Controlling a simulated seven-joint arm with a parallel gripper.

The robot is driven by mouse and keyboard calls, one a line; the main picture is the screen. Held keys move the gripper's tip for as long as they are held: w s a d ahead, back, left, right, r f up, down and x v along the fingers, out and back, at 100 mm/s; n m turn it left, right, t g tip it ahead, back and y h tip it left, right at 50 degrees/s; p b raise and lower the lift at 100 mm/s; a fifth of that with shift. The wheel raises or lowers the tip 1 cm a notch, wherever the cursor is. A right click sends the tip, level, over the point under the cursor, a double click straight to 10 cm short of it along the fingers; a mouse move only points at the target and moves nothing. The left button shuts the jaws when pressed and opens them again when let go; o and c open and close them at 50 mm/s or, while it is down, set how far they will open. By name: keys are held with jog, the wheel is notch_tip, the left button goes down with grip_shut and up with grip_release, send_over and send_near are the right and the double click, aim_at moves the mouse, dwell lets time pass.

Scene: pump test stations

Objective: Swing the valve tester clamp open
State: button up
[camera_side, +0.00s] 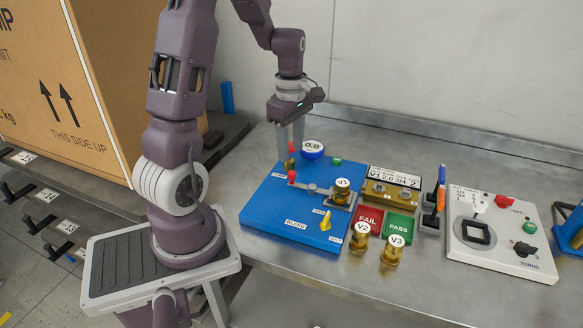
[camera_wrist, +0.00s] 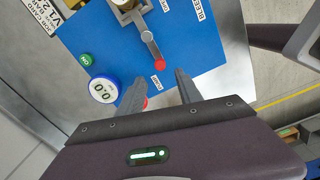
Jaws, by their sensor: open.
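The valve tester is a blue base plate (camera_side: 262,215) on the metal bench. Its grey clamp arm (camera_side: 318,190) lies across the plate with a red knob (camera_side: 291,176) on its left end, and reaches the brass valve V1 (camera_side: 342,188). In the wrist view the clamp's red knob (camera_wrist: 160,65) lies ahead of the fingertips, apart from them. My gripper (camera_side: 291,150) is open, pointing down over the plate's back-left corner. A second red-topped part (camera_wrist: 146,103) shows by the left finger in the wrist view, partly hidden; contact cannot be told.
A round 0.0 gauge (camera_side: 312,149) and green button (camera_side: 336,161) are at the plate's back; a yellow bleed handle (camera_side: 325,221) is at its front. Right stand valves V2 (camera_side: 360,236) and V3 (camera_side: 393,249), FAIL and PASS pads, and a white test box (camera_side: 500,232).

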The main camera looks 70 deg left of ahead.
aim_at(291, 172)
notch_tip(291, 172, down, 7)
jog(key=shift+d+r, duration=0.1)
jog(key=shift+r, duration=0.1)
jog(key=shift+c, duration=0.2)
grip_shut()
dwell(1.2)
